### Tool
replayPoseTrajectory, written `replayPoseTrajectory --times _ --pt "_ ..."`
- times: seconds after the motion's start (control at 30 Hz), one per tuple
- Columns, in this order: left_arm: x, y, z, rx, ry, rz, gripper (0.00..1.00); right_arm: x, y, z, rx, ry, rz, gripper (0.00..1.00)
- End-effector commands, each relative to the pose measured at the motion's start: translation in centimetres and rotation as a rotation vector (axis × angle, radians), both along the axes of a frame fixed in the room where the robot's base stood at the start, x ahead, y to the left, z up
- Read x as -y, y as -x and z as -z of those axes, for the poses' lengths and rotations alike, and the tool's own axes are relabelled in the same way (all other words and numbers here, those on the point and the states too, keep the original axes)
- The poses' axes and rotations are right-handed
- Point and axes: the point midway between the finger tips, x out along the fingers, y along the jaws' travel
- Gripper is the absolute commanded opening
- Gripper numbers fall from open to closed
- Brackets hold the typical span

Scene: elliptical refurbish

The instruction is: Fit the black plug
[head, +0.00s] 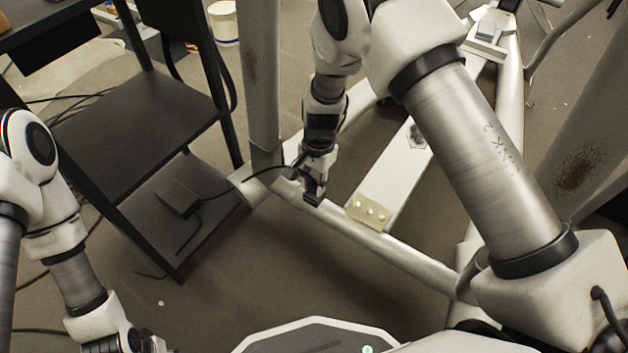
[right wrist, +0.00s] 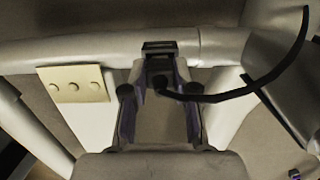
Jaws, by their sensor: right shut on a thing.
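My right gripper (head: 313,190) is down at the white frame tube, left of the cream plate; it also shows in the right wrist view (right wrist: 160,68). It is shut on the black plug (right wrist: 160,48), a small dark block between the fingertips. A black cable (right wrist: 235,94) curves from the plug off to the right. The plug appears right over the tube; whether it touches it, or sits in anything, I cannot tell. My left gripper (head: 132,344) is at the bottom left edge, partly cut off, its fingers not clear.
The cable (head: 230,187) runs to a black box (head: 178,199) on the low shelf of a dark rack (head: 140,115). A cream plate (head: 368,211) with three round studs is on the frame, right of my right gripper. White frame tubes (head: 400,258) surround open floor.

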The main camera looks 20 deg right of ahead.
Motion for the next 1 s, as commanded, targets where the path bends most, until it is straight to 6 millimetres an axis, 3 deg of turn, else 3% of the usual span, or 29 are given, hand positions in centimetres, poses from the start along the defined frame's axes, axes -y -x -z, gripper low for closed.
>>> replayPoseTrajectory --times 0.4,0.43,0.5,0.83,1.0 --pt "0.0 0.0 0.0 0.0 0.0 0.0 0.4 0.0 0.0 0.3 0.0 0.0 0.0 0.0" --pt "0.0 0.0 0.0 0.0 0.0 0.0 0.4 0.0 0.0 0.3 0.0 0.0 0.0 0.32" --pt "0.0 0.0 0.0 0.0 0.0 0.0 0.4 0.0 0.0 0.3 0.0 0.0 0.0 0.56" --pt "0.0 0.0 0.0 0.0 0.0 0.0 0.4 0.0 0.0 0.2 0.0 0.0 0.0 0.57" --pt "0.0 0.0 0.0 0.0 0.0 0.0 0.4 0.2 -0.3 -2.0 0.004 0.0 -0.002 0.57"
